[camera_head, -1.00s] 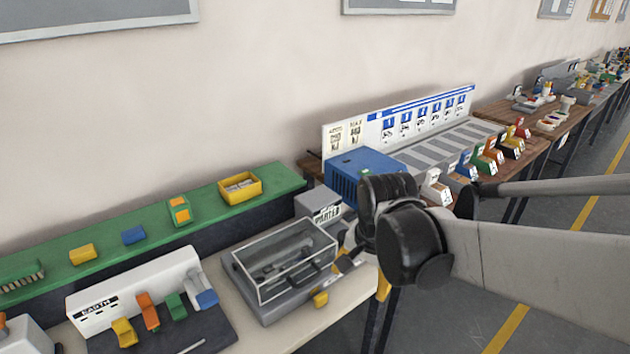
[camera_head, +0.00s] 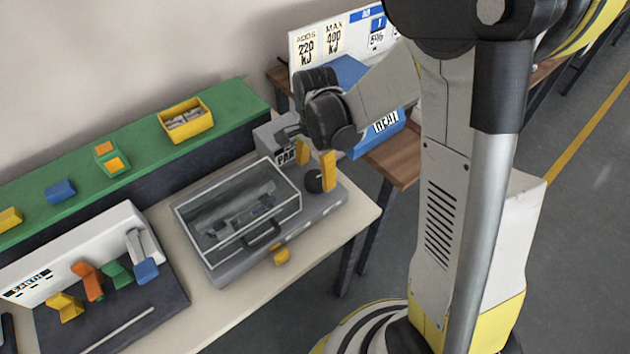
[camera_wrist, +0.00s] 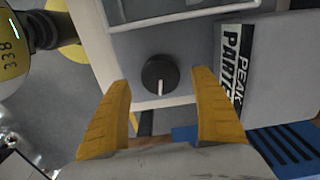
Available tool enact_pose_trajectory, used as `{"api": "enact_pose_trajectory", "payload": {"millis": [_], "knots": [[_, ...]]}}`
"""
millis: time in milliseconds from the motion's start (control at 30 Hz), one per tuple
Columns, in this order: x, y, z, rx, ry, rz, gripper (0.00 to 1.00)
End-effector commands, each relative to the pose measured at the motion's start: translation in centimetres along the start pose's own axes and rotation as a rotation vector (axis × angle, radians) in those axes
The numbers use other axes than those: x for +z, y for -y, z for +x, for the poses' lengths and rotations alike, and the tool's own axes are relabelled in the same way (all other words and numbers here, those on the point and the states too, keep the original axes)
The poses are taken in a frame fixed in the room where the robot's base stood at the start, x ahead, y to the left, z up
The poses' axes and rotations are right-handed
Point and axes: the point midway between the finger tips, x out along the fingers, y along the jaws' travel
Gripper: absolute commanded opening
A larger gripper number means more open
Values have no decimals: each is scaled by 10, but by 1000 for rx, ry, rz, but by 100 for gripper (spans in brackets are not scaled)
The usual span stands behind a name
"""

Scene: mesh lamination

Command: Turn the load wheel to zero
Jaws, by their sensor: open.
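The load wheel (camera_head: 319,180) is a round black knob on the right end of the grey machine base, beside the clear-lidded box. It also shows in the wrist view (camera_wrist: 160,74) with a pale pointer mark at its lower edge, toward my gripper. Scale marks around it are too small to read. My gripper (camera_head: 314,165) has yellow fingers and is open, close to the wheel. In the wrist view my gripper (camera_wrist: 162,105) has one finger to each side below the wheel, with nothing between them touching it.
A grey box labelled PEAK PARTS (camera_wrist: 245,65) stands right beside the right finger in the wrist view. The clear-lidded box (camera_head: 240,210) sits left of the wheel. The pale bench top (camera_head: 350,215) is clear at front right.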

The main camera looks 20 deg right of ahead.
Motion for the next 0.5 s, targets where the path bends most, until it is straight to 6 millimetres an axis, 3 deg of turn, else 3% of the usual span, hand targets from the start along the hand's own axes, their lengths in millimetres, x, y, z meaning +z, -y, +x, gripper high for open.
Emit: {"api": "enact_pose_trajectory", "payload": {"millis": [33, 200, 500], "knots": [[0, 0, 12, 0, 0, 0, 74], [0, 0, 31, 0, 0, -1, 74], [0, 0, 35, -1, 0, -1, 74]]}}
